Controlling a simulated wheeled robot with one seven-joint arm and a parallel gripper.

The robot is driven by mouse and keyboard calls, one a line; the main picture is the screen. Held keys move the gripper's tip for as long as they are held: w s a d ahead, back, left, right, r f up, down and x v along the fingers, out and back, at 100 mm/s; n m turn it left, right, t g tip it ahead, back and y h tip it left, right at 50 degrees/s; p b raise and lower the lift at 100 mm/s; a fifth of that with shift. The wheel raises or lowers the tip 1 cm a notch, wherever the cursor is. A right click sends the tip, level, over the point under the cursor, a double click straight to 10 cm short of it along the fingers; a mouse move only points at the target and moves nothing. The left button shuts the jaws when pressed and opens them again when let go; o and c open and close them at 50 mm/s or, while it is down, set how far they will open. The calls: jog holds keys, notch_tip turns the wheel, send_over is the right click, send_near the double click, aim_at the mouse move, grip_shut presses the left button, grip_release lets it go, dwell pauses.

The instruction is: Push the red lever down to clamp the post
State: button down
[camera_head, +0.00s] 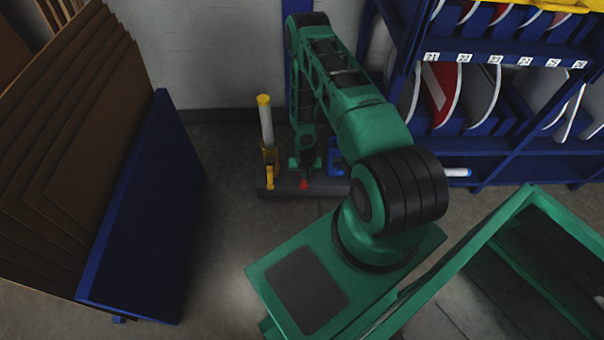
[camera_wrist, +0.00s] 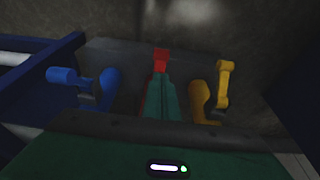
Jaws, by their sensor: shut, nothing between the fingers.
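The red lever (camera_wrist: 160,60) shows just beyond my fingertips in the wrist view; in the head view only a small red end (camera_head: 303,184) shows at the front of the dark base plate (camera_head: 280,191). My gripper (camera_wrist: 160,78) is shut and empty, with its green fingers pointing at the lever. It also shows in the head view (camera_head: 304,168), low over the plate. The fingertips overlap the lever's near part in view; I cannot tell whether they touch. The rest of the red clamp is hidden behind my gripper, and no post in it is visible.
A yellow clamp (camera_wrist: 224,85) stands right of my gripper in the wrist view, and a blue clamp (camera_wrist: 85,85) left. A white post with yellow cap (camera_head: 265,122) stands upright by the yellow clamp. Blue sign racks (camera_head: 500,155) and a board stand (camera_head: 145,210) flank the floor.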

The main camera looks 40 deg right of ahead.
aim_at(304, 185)
jog(key=x, duration=0.6)
jog(key=shift+s+a+f, duration=0.2)
jog(key=shift+s+f, duration=0.05)
jog(key=shift+s, duration=0.05)
jog(key=shift+f, duration=0.55)
jog(key=shift+f, duration=0.85)
jog(key=shift+r, duration=0.1)
jog(key=shift+r, duration=0.25)
jog(key=s+v, duration=0.1)
jog(key=v, duration=1.2)
jog(key=shift+a, duration=0.4)
